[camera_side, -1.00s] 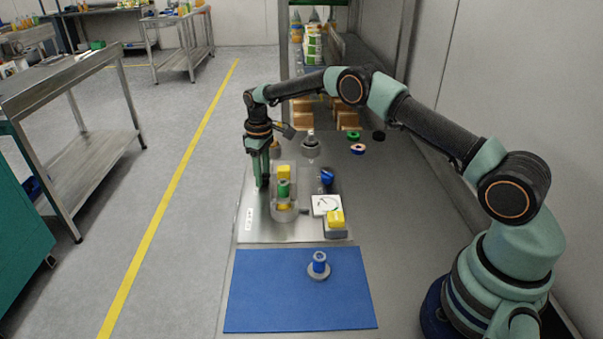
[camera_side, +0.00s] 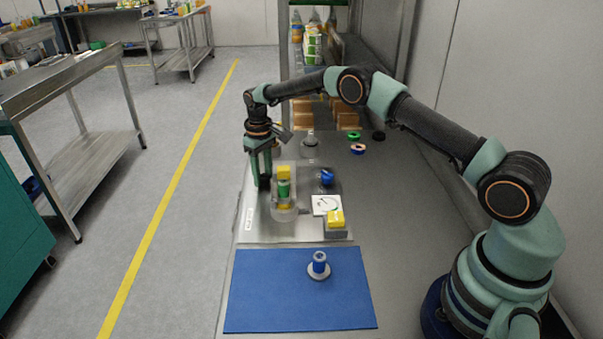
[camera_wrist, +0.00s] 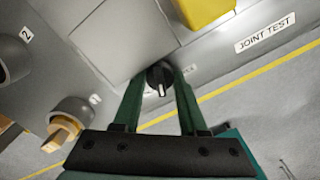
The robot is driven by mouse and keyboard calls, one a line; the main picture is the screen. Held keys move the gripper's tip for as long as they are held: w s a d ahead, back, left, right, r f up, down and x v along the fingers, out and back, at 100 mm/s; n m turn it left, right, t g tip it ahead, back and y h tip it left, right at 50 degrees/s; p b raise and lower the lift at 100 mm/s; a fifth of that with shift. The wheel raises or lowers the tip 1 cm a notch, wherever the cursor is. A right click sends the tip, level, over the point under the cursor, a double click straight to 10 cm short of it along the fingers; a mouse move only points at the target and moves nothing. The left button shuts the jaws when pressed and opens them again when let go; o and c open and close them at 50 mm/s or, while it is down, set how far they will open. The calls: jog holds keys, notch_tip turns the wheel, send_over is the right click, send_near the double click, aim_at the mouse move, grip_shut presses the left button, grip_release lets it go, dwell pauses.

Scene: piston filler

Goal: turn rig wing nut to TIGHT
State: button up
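In the wrist view a round black knob with a pale raised bar (camera_wrist: 161,78), which looks like the wing nut, sits on the grey rig (camera_wrist: 112,38). My gripper (camera_wrist: 160,75) has one finger on each side of it. The fingers stand apart, wider than the pale bar, and I see no clear grip on it. In the side view my gripper (camera_side: 262,184) points down at the left edge of the metal plate (camera_side: 262,231), beside the clear holder with yellow and green parts (camera_side: 284,190). The wing nut is hidden there. No TIGHT mark is readable.
A blue knob (camera_side: 327,178), a white dial card (camera_side: 325,205) and a yellow-topped block (camera_side: 335,222) stand right of the holder. A blue mat (camera_side: 270,290) carries a spool-like part (camera_side: 319,265). A JOINT TEST label (camera_wrist: 265,32) is near the fingers.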

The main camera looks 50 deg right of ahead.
jog(key=o, duration=0.4)
jog(key=shift+c, duration=0.2)
jog(key=shift+d, duration=0.1)
